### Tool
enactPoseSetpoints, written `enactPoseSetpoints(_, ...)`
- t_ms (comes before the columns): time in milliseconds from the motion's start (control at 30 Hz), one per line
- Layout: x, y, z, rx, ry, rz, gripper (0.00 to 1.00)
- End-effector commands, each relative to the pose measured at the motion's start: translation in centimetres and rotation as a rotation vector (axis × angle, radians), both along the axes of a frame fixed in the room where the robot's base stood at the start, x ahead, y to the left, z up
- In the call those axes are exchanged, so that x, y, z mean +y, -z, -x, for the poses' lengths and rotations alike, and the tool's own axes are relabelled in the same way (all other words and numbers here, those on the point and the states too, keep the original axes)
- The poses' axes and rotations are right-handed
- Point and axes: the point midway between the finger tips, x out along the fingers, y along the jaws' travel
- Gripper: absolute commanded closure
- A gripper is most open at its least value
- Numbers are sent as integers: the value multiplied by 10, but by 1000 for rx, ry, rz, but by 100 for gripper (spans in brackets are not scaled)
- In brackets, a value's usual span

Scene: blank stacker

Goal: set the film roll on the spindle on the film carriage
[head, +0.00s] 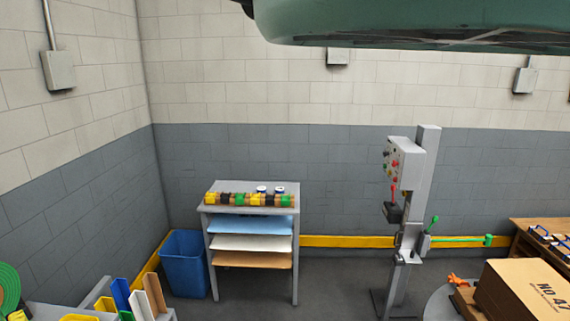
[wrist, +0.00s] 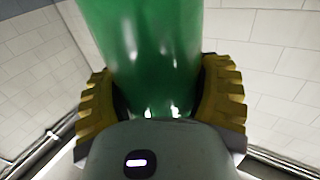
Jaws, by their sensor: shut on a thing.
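The green film roll (wrist: 145,50) fills the upper middle of the wrist view. My gripper (wrist: 160,95) is shut on it, with a yellow ridged pad on each side of the roll. The roll's far end is out of the wrist view. In the head view the film carriage (head: 411,240) is low on the grey mast (head: 425,190) at the right. A green handle and a green rod are beside it. The spindle is too small to make out clearly. A large teal shape crosses the top of the head view; I cannot tell what it is.
A grey shelf stand (head: 250,188) with tape rolls on top stands at the back, beside a blue bin (head: 186,264). Open floor (head: 335,280) lies between stand and mast.

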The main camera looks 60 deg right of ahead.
Motion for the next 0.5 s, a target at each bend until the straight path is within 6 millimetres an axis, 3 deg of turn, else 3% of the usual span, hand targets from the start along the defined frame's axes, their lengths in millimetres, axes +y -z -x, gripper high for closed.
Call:
enactPoseSetpoints(33,1,-27,2,-3,-2,1,74)
enactPoseSetpoints(500,1,-138,25,-5,-4,3,74)
